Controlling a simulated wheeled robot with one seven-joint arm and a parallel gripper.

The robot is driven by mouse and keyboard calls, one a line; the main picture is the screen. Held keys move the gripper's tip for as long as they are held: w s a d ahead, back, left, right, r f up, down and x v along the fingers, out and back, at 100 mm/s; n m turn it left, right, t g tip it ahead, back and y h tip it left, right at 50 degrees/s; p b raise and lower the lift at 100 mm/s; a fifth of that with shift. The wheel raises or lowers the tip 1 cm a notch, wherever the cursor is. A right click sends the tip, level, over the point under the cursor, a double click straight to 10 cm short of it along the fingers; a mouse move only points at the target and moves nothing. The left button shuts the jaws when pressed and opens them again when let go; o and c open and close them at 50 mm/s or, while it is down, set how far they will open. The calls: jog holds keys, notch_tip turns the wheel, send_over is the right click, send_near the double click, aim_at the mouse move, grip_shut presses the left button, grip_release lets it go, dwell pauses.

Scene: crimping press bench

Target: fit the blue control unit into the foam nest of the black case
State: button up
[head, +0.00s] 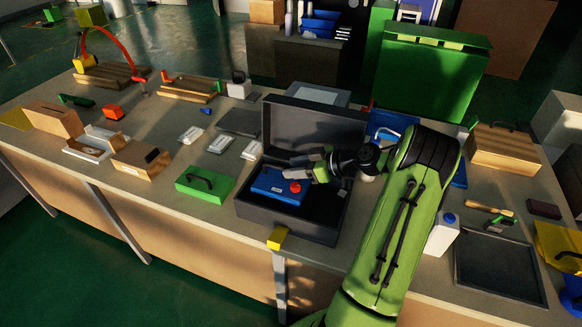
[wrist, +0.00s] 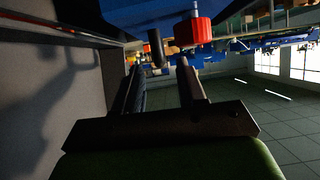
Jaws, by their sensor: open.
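The black case (head: 290,225) stands open on the bench, its lid (head: 312,130) raised at the back. The blue control unit (head: 268,184) lies inside the left part of the case, its red knob (head: 295,187) facing up. I cannot tell whether it is fully down in the foam nest, whose outline is hidden. My gripper (head: 300,166) is open and empty, over the case just behind the unit and in front of the lid. In the wrist view the open fingers (wrist: 160,75) point towards the blue unit (wrist: 125,12) and its red knob (wrist: 194,32).
A green box (head: 205,185) stands left of the case, with several white packs (head: 220,143) behind it. A yellow block (head: 278,237) is at the case's front edge. A white bottle (head: 442,235) and a dark tray (head: 497,265) are on the right.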

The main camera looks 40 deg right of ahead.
jog(key=p+v, duration=0.2)
jog(key=v, duration=0.8)
jog(key=w+a+r+m+g+h, duration=0.1)
jog(key=a+r+g+h, duration=0.2)
jog(key=a, duration=0.8)
jog(key=a+r+g, duration=0.3)
jog(key=a+r, duration=0.2)
jog(key=a, duration=0.5)
jog(key=s+a+r+m+h, duration=0.1)
jog(key=s+a, duration=0.3)
jog(key=s, duration=0.4)
jog(key=s+a+r+m+h, duration=0.2)
jog(key=s+a+m, duration=0.2)
jog(key=s, duration=0.5)
jog(key=shift+a+t+h, duration=0.3)
